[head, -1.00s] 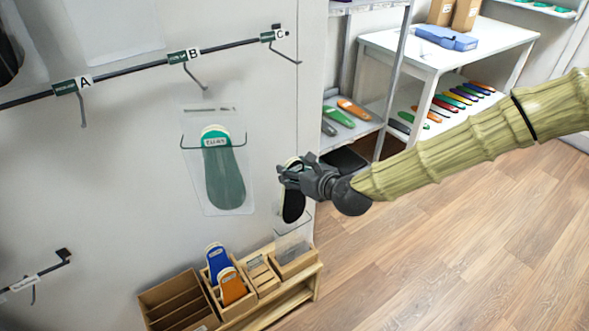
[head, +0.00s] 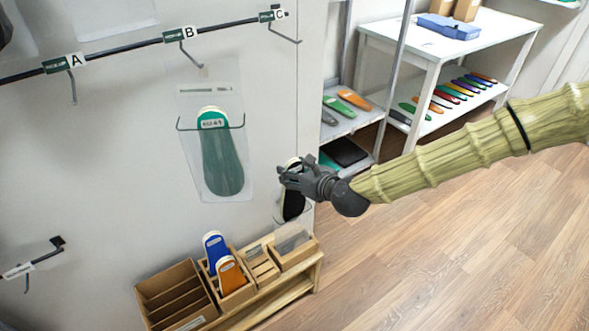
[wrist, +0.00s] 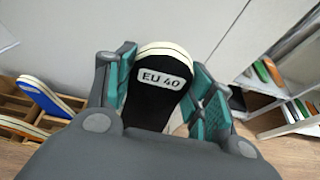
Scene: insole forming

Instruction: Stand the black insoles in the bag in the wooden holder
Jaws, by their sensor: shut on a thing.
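My gripper (head: 296,178) is shut on the black insoles (head: 293,207) and holds them upright. In the wrist view the gripper (wrist: 160,95) has its green-padded fingers on both sides of the insoles, whose "EU 40" label (wrist: 164,79) faces the camera. A clear bag (head: 291,240) stands in the right-hand compartment of the wooden holder (head: 306,252). The insoles' lower end is at the bag's upper part, directly above the holder. I cannot tell whether it is inside the bag.
Blue insoles (head: 214,248) and orange insoles (head: 231,276) stand in a holder to the left, beside an empty slotted box (head: 166,288). A bagged green pair (head: 221,165) hangs on the wall at hook B (head: 183,37). A shelf (head: 362,118) stands behind my arm.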

